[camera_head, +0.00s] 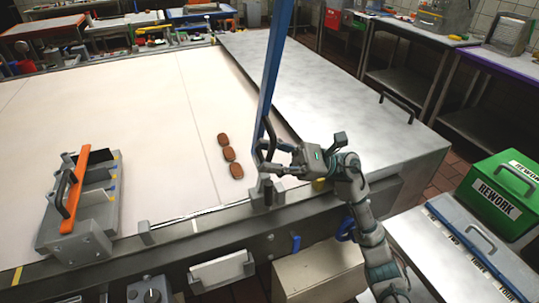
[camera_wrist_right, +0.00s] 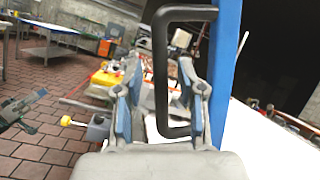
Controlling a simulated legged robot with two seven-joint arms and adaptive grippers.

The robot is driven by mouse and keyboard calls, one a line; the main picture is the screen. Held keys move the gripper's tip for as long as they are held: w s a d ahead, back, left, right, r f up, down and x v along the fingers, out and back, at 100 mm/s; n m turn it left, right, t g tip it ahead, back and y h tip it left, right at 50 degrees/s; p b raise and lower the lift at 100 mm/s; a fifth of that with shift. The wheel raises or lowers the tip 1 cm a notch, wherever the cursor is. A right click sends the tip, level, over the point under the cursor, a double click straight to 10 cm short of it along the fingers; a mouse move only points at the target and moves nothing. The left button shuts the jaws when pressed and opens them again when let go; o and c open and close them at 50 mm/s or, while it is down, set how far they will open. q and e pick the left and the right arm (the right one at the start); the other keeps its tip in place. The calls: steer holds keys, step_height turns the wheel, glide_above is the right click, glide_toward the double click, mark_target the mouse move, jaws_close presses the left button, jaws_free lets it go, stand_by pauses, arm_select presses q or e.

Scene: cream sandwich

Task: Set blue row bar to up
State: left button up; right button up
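The long blue row bar (camera_head: 276,75) stands raised and nearly upright at the front edge of the cream table, leaning slightly right toward its top. Its top end is cut off by the picture edge. A black handle (camera_wrist_right: 160,75) is fixed to its side; the blue bar also shows in the right wrist view (camera_wrist_right: 225,60). My right gripper (camera_head: 276,158) is at this handle. In the wrist view its fingers stand on either side of the handle's grip, with gaps visible, so it looks open around it. My left gripper is not in the head view.
An orange bar (camera_head: 75,195) with a black handle lies low on a grey fixture at left. Several brown biscuits (camera_head: 229,155) lie in a row on the cream surface (camera_head: 130,110). A steel counter (camera_head: 320,90) and a green REWORK box (camera_head: 500,195) stand at right.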

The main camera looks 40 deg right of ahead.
steer(key=v, duration=1.2)
steer(key=shift+f, duration=0.1)
steer(key=shift+f, duration=0.1)
